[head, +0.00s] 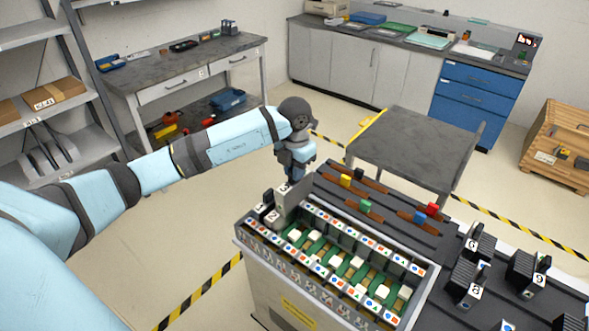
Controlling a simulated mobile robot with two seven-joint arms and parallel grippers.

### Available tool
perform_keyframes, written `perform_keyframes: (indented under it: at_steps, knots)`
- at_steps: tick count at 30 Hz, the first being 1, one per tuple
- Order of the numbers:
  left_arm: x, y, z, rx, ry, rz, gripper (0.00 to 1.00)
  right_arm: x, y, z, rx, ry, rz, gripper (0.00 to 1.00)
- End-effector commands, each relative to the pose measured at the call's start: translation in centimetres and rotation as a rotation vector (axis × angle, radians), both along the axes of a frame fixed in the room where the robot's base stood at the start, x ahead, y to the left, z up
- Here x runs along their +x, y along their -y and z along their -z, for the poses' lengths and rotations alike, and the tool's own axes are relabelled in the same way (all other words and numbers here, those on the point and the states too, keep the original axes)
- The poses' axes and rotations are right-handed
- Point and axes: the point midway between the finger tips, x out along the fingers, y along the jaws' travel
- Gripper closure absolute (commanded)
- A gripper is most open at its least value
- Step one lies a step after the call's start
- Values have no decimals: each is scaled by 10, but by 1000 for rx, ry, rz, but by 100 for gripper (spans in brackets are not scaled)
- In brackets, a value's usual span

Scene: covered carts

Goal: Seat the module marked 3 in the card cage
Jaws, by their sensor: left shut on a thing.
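The card cage (333,272) is a grey open-topped box with a row of slots, green boards at the bottom and small coloured marks along both rails. My left gripper (297,181) is above its far left end, shut on a grey flat module (291,203). That module stands about upright at the left end of the cage; I cannot read its mark or tell how deep it sits. Dark modules marked 1 (264,208) and 2 (272,216) are at the left end, beside the held one. My right gripper is not in view.
A dark bench top (400,225) beside the cage bears small coloured blocks and dark modules marked 6 (472,246), 8 (468,284) and 9 (527,272). A grey cart (418,150) stands behind. Floor at left is clear.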

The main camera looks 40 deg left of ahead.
Motion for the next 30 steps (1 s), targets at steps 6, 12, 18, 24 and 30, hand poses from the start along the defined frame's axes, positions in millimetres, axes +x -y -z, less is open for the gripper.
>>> perform_keyframes:
  at_steps: [6, 12, 18, 24, 30]
  knots:
    - [0, 0, 17, 0, 1, 0, 100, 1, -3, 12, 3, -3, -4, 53]
    - [0, 0, 30, 1, 1, -1, 100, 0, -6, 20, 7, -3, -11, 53]
    - [0, 0, 44, 1, 2, 0, 100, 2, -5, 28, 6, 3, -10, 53]
    - [0, 0, 57, 1, 1, 0, 100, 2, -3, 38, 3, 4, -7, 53]
    - [0, -1, 71, 1, 1, -1, 100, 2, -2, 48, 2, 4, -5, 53]
